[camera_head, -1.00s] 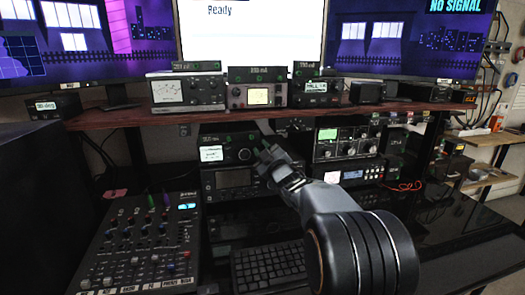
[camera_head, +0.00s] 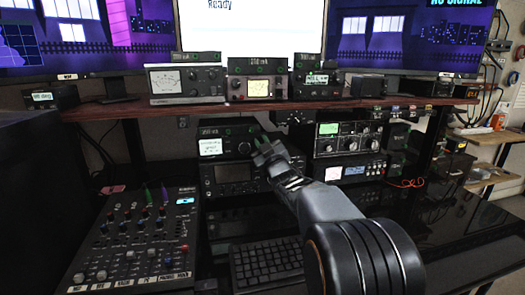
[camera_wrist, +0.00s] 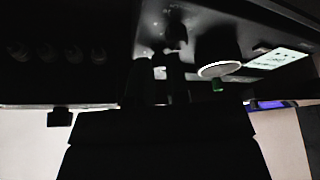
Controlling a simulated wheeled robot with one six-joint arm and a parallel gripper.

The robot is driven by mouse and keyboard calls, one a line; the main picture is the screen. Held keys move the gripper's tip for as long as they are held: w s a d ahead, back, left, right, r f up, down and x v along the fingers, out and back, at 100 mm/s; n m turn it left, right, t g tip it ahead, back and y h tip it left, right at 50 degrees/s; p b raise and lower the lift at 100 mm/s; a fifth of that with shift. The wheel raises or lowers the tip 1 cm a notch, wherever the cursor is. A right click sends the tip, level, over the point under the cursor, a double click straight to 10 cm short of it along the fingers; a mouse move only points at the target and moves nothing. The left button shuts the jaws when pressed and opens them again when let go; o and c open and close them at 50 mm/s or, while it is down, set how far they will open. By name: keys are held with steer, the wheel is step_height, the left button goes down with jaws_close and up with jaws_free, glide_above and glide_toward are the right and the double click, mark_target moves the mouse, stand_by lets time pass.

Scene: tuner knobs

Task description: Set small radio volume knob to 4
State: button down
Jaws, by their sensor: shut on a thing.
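The small radio (camera_head: 224,146) is a dark box with a lit white display, standing on top of a larger radio under the wooden shelf. A larger round knob (camera_head: 244,149) sits right of its display. My gripper (camera_head: 265,148) is at the right end of the radio's front. In the dark wrist view the radio's display (camera_wrist: 278,58) and the pale-rimmed knob (camera_wrist: 218,70) show at the right. My gripper's fingers (camera_wrist: 160,80) are shut on a small dark knob (camera_wrist: 176,38) at the radio's front. The fingers hide much of it, and its setting cannot be read.
The larger radio (camera_head: 236,181) is directly below. A unit with a green display (camera_head: 329,129) stands close to the right of my gripper. The wooden shelf (camera_head: 215,106) with several devices hangs above. A mixer (camera_head: 140,240) and a keyboard (camera_head: 268,262) lie in front.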

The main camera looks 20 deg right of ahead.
steer(key=c, duration=1.4)
jaws_free()
steer(key=shift+s, duration=0.1)
steer(key=v, duration=1.3)
steer(key=shift+s, duration=0.3)
steer(key=shift+f, duration=0.1)
